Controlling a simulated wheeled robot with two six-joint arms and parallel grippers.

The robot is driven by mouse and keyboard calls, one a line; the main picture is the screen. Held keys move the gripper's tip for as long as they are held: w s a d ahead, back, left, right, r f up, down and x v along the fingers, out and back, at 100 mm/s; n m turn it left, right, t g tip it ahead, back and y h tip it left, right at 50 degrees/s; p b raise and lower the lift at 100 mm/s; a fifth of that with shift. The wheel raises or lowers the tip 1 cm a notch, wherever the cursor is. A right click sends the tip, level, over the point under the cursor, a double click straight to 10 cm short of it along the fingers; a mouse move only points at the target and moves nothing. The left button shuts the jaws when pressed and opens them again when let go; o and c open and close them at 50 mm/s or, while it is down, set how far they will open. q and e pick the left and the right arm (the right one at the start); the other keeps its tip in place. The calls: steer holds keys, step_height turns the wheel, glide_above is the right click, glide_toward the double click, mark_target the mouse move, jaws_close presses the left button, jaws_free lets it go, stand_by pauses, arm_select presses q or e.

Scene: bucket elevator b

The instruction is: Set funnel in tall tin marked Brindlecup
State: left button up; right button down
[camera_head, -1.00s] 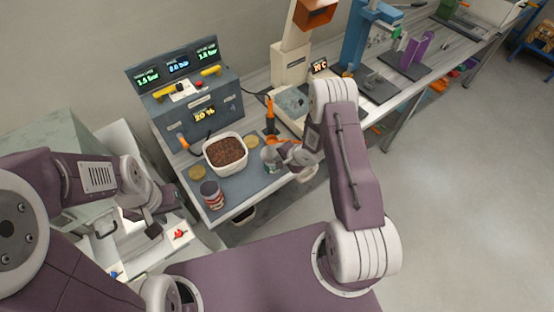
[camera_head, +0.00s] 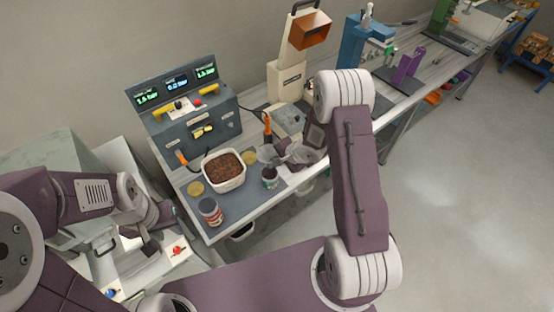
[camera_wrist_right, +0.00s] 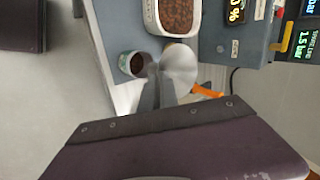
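A grey metallic funnel (camera_wrist_right: 179,66) is held at the fingertips of my right gripper (camera_wrist_right: 158,80) in the right wrist view. In the head view the funnel (camera_head: 267,154) is beside and partly over a small tin (camera_head: 270,178) with dark contents. That tin (camera_wrist_right: 131,64) shows its open mouth in the wrist view, beside the funnel. A second tin (camera_head: 210,212) with a red and white label stands at the front left of the mat. I cannot read either tin's name. My left gripper (camera_head: 150,232) hangs low at the left, away from the tins; its opening is unclear.
A white tub (camera_head: 241,180) of brown granules stands behind the tins. A grey control box (camera_head: 190,118) with displays and yellow handles is behind it. An orange-handled tool (camera_head: 267,128) stands near the funnel. The blue-grey mat (camera_head: 238,204) has bare room between the tins.

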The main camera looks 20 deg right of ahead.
step_height(320, 180, up, 7)
steer(key=p, duration=0.7)
steer(key=shift+p, duration=0.3)
